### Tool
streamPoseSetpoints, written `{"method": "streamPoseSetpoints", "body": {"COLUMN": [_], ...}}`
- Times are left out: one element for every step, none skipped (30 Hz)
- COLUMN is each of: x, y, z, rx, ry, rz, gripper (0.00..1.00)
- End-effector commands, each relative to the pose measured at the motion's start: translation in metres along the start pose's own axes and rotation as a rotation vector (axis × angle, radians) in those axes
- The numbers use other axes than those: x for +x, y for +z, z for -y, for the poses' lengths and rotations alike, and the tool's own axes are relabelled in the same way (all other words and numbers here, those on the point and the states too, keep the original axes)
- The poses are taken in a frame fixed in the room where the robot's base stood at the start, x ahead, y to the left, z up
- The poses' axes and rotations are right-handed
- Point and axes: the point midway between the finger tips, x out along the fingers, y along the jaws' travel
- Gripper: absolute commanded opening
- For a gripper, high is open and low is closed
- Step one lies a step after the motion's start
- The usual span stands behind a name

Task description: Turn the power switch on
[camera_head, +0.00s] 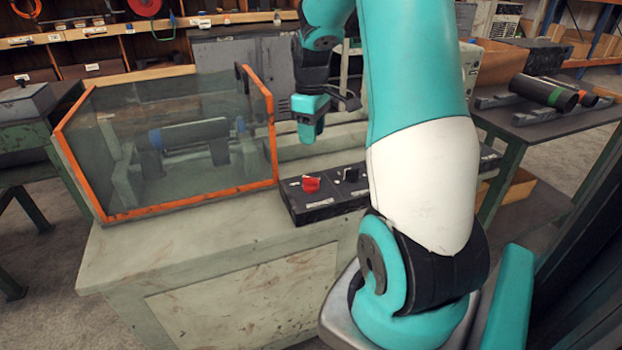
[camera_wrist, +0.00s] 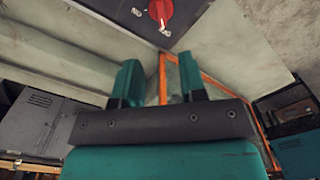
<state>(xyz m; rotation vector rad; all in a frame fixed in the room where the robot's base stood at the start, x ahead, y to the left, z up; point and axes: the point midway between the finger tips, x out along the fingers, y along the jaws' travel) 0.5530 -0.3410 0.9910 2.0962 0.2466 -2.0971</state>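A red rotary switch (camera_head: 311,184) sits on a black control box (camera_head: 327,207) on the bench. It also shows at the top edge of the wrist view (camera_wrist: 160,11), partly cut off, with small white labels beside it. My gripper (camera_head: 308,130) hangs above and behind the box, apart from the switch. In the wrist view its two teal fingers (camera_wrist: 160,66) stand apart with nothing held between them. A black knob (camera_head: 350,174) is to the right of the red switch. My arm hides part of the box's right side.
A clear guard with an orange frame (camera_head: 275,150) stands left of the control box and encloses a machine with a cylinder. The bench top (camera_head: 200,240) in front is clear. A table with dark pipes (camera_head: 545,93) stands at the right.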

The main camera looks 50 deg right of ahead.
Motion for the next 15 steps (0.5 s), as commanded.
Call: {"method": "streamPoseSetpoints", "body": {"x": [0.014, 0.021, 0.03, 0.038, 0.044, 0.054, 0.06, 0.067, 0.076, 0.082, 0.088, 0.095, 0.1, 0.104, 0.11], "y": [0.001, 0.001, 0.0, 0.0, 0.001, 0.0, 0.0, 0.0, 0.0, 0.0, 0.0, 0.0, 0.0, 0.0, 0.0], "z": [0.002, 0.002, 0.002, 0.002, 0.002, 0.002, 0.002, 0.002, 0.002, 0.002, 0.002, 0.002, 0.002, 0.002, 0.002], "rx": [-0.001, -0.001, -0.001, -0.001, -0.001, -0.001, -0.001, -0.001, -0.001, -0.001, -0.001, -0.001, -0.001, -0.001, -0.001], "ry": [-0.005, -0.006, -0.005, -0.006, -0.005, -0.006, -0.005, -0.005, -0.005, -0.005, -0.005, -0.005, -0.004, -0.004, -0.004], "rz": [0.004, 0.004, 0.004, 0.004, 0.004, 0.004, 0.003, 0.004, 0.003, 0.003, 0.003, 0.003, 0.003, 0.002, 0.002], "gripper": [0.38, 0.38, 0.38, 0.38, 0.38, 0.38, 0.38, 0.38, 0.38, 0.38, 0.38, 0.38, 0.38, 0.38, 0.38]}}
